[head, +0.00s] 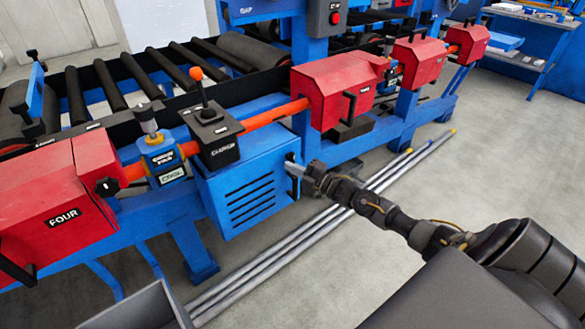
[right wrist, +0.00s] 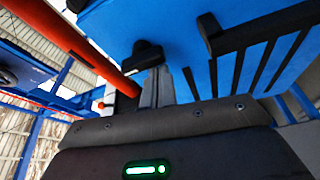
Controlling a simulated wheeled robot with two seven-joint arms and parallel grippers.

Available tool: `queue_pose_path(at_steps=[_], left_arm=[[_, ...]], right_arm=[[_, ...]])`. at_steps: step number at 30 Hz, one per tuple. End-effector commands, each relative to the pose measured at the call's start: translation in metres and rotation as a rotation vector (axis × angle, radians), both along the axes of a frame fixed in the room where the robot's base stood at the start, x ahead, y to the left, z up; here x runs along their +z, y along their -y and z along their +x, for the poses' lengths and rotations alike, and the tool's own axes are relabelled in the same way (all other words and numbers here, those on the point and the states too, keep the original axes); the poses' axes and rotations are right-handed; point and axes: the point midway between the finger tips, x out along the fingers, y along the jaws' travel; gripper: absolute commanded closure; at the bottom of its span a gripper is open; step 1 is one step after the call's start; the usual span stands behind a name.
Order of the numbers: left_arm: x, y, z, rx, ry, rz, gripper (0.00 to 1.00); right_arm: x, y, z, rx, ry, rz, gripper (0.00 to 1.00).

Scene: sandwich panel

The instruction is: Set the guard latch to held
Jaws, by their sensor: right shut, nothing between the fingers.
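A small black latch-like part (right wrist: 147,54) sticks out from the blue housing in the right wrist view. I cannot read a label on it or tell its setting. In the head view the blue vented housing (head: 230,205) hangs under the orange rail, and a small dark part (head: 290,157) shows at its right edge. My right gripper (head: 291,168) is at that edge, shut and empty. In the right wrist view its fingers (right wrist: 160,85) point up close beside the black part; I cannot tell whether they touch. My left gripper is not in view.
A black lever box with an orange knob (head: 196,74) stands on top of the housing. Red covers (head: 335,92) sit along the orange rail (head: 275,115), with rollers behind. Long metal bars (head: 290,235) lie on the floor below. The floor at right is clear.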

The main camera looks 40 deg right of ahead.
Motion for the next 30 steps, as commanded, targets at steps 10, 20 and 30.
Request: queue_pose_path(at_steps=[10,20,30], left_arm=[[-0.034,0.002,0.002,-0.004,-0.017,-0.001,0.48],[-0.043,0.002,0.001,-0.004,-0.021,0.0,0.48],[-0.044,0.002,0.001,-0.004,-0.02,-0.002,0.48]], right_arm=[[0.002,-0.037,-0.009,-0.002,-0.003,-0.002,1.0],[0.0,-0.01,-0.073,0.0,-0.003,-0.003,1.0],[0.0,0.0,-0.095,-0.001,0.0,-0.001,1.0]])
